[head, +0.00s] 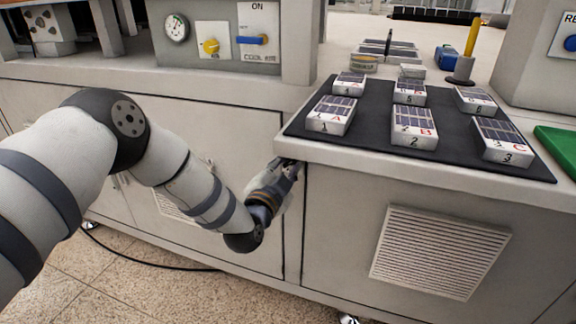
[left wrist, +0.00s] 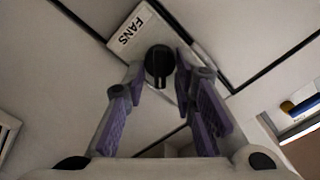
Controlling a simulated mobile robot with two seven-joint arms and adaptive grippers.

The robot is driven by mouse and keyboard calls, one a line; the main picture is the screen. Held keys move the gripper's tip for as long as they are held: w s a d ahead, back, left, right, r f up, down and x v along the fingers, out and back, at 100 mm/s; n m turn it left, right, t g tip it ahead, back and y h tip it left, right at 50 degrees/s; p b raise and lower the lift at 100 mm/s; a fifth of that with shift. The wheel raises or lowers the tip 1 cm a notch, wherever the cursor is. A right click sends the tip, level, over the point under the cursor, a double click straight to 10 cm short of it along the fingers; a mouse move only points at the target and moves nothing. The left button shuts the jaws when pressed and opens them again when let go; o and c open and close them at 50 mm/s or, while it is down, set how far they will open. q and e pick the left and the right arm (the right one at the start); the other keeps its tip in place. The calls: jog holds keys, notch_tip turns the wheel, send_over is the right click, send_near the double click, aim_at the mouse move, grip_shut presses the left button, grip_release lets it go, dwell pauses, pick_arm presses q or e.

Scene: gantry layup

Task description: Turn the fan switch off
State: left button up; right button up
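The fan switch (left wrist: 160,60) is a round black knob on a pale plate marked FANS (left wrist: 133,25), on the cabinet front in the left wrist view. A paler mark shows on the knob, but its setting is too small to read. My left gripper (left wrist: 160,78) is open, with one purple-padded finger on each side of the knob; I cannot tell whether either touches it. In the head view my left gripper (head: 287,170) is at the cabinet front, just below the bench corner. The switch is hidden there. My right gripper is not in view.
The bench edge (head: 420,178) overhangs just above the gripper. On it, a dark mat (head: 375,132) holds several numbered blocks. At upper left is a panel with a gauge (head: 176,28), a yellow knob (head: 211,46) and a blue lever (head: 252,40). A vent grille (head: 440,250) is lower right.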

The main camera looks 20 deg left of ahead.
pick_arm(q)
grip_shut()
jog(key=n, duration=0.4)
jog(key=shift+r+p, duration=0.1)
jog(key=shift+p, duration=0.3)
jog(key=n, duration=0.5)
jog(key=shift+a+n, duration=0.2)
jog(key=shift+n, duration=0.1)
jog(key=n, duration=0.3)
jog(key=shift+a+n, duration=0.1)
jog(key=shift+n, duration=0.2)
jog(key=n, duration=0.4)
jog(key=shift+n, duration=0.3)
